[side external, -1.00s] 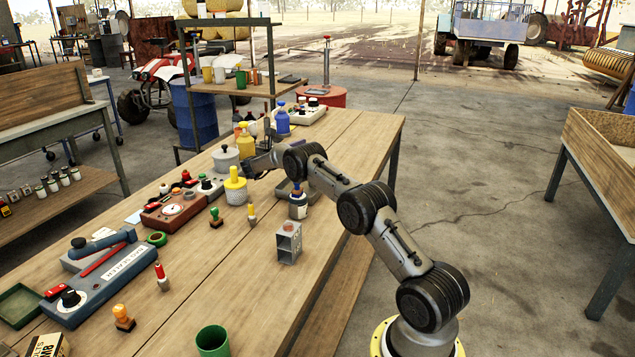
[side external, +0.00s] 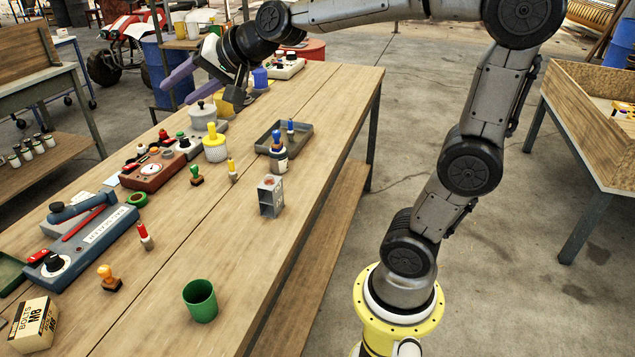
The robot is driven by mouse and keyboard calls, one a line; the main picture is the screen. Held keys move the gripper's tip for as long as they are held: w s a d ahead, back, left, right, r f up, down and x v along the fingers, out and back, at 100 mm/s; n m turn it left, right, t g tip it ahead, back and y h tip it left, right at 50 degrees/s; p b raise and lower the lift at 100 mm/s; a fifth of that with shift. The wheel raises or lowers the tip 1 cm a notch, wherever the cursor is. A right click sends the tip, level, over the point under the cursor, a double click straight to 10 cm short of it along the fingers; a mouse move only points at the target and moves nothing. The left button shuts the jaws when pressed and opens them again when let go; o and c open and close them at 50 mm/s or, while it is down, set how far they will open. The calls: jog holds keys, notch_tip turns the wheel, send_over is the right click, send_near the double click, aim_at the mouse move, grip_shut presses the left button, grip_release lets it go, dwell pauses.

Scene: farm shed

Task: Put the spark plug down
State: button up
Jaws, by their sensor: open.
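A small blue-topped piece (side external: 290,128), which looks like a spark plug, stands upright in the shallow grey tray (side external: 305,142) on the bench. Similar small pieces stand on the bare wood: one yellow-topped (side external: 232,171) and one red-topped (side external: 145,237). I cannot tell for sure which one the task means. My gripper (side external: 178,92) is open, raised above the far left part of the bench, left of the tray and apart from it. I see nothing between its fingers.
A yellow-lidded pot (side external: 215,147), a red gauge box (side external: 155,170), a blue sealer (side external: 90,240) and a green cup (side external: 200,300) also stand there. The bench's front middle is clear.

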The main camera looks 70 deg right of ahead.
jog(key=s+a+f+n+g, duration=0.1)
jog(key=s+f+n+g, duration=0.1)
jog(key=s, duration=0.6)
jog(key=s+a+f+n+g, duration=0.1)
jog(key=s+f+n+g, duration=0.1)
jog(key=s+f+n, duration=0.3)
jog(key=s+a+f+n+g, duration=0.1)
jog(key=s+f+n, duration=0.3)
jog(key=s, duration=0.8)
notch_tip(320, 180, down, 2)
jog(key=shift+s+a+f+g, duration=0.15)
jog(key=shift+a+g, duration=0.1)
jog(key=shift+g, duration=0.35)
jog(key=shift+o, duration=0.5)
